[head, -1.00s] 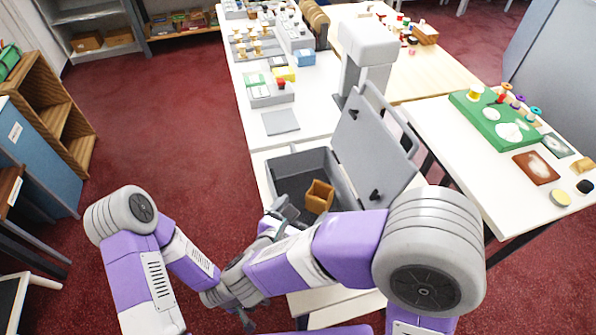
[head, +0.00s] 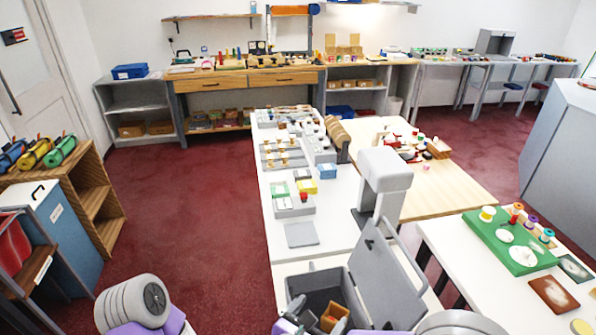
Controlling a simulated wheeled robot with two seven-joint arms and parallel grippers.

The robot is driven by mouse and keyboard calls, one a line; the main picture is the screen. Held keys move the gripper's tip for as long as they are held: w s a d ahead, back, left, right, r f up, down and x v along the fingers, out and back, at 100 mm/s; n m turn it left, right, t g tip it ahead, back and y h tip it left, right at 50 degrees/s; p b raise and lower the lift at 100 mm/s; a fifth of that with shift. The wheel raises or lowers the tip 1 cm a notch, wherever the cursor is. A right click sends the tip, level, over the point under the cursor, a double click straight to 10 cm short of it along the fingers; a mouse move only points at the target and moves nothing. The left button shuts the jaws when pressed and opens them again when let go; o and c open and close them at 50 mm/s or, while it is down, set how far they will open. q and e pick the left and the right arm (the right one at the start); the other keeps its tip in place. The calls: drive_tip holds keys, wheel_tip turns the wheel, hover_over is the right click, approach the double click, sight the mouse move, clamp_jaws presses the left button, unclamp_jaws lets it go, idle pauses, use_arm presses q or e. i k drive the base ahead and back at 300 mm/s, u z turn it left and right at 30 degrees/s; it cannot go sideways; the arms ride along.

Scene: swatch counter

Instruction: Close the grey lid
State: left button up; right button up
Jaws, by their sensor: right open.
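The grey lid (head: 384,288) stands open, tilted up on the right side of a grey box (head: 316,280) at the bottom of the head view. The lid has a cut-out handle at its top edge. The box is open at the top, and a small brown container (head: 334,317) shows inside it. My right gripper (head: 296,308) is open at the box's near left corner, apart from the lid and partly cut off by the picture's lower edge. My left gripper is out of the picture; only part of my left arm shows at the bottom left.
A grey post-like device (head: 384,180) stands just behind the lid. A flat grey plate (head: 301,234) lies on the white counter behind the box. A white table with a green board (head: 510,242) stands to the right. Red floor is open to the left.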

sight(386, 291)
drive_tip(key=k, duration=1)
